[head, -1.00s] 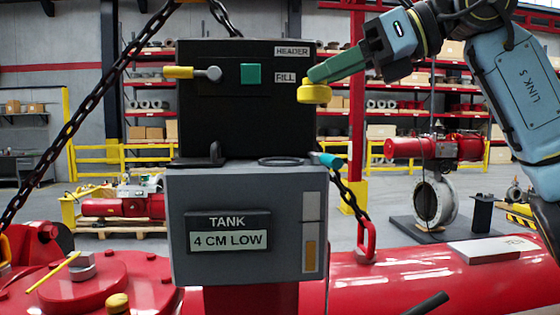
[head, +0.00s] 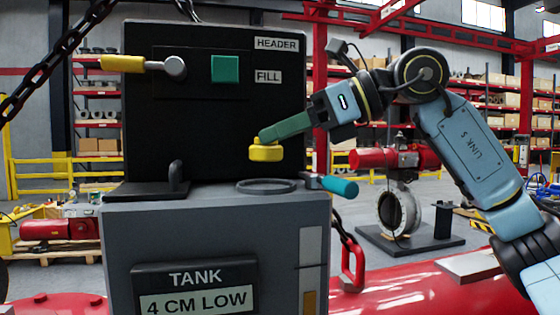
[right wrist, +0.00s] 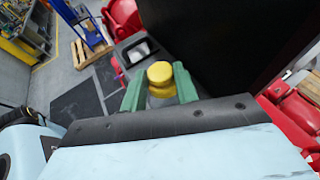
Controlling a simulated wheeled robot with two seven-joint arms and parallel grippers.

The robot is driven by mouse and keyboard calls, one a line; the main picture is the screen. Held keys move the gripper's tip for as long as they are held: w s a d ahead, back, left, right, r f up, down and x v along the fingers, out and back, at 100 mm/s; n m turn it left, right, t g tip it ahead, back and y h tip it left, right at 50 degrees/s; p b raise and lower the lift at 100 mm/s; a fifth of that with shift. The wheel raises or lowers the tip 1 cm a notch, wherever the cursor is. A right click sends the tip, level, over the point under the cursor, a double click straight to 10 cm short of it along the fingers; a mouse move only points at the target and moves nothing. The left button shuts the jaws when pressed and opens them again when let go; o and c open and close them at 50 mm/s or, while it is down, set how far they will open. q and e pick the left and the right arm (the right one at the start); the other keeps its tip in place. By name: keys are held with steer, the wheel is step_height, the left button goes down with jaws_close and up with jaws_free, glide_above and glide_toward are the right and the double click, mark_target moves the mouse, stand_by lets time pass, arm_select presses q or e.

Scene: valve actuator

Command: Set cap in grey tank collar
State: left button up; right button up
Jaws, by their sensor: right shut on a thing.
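The yellow cap (head: 266,153) is held in the fingers of my right gripper (head: 268,138), which is shut on it. The cap hangs above the dark ring collar (head: 266,186) on top of the grey tank (head: 220,235), with a clear gap between them. In the right wrist view the cap (right wrist: 160,74) sits between the two green fingers (right wrist: 160,88). The collar is not clearly seen in that view. My left gripper is not in view.
Behind the collar stands a black panel (head: 200,60) with a yellow-handled lever (head: 125,63) and a green square (head: 225,69). A teal-handled valve (head: 338,186) sticks out right of the collar. A black bracket (head: 172,184) stands left of it.

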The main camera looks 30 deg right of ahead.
mark_target(282, 157)
steer(key=f, duration=0.3)
steer(key=shift+w+f, duration=0.4)
steer(key=shift+s, duration=0.25)
steer(key=shift+w+a+f, duration=0.1)
steer(key=shift+w+f, duration=0.1)
steer(key=shift+f, duration=0.1)
steer(key=o, duration=0.9)
steer(key=shift+s, duration=0.1)
steer(key=shift+o, duration=0.2)
steer(key=shift+r, duration=0.15)
steer(key=shift+d+r, duration=0.2)
steer(key=b+v, duration=0.1)
steer(key=v, duration=1)
steer(key=shift+s+d+b, duration=0.2)
steer(key=shift+s+b, duration=0.1)
steer(key=shift+b, duration=0.05)
steer(key=shift+r, duration=0.1)
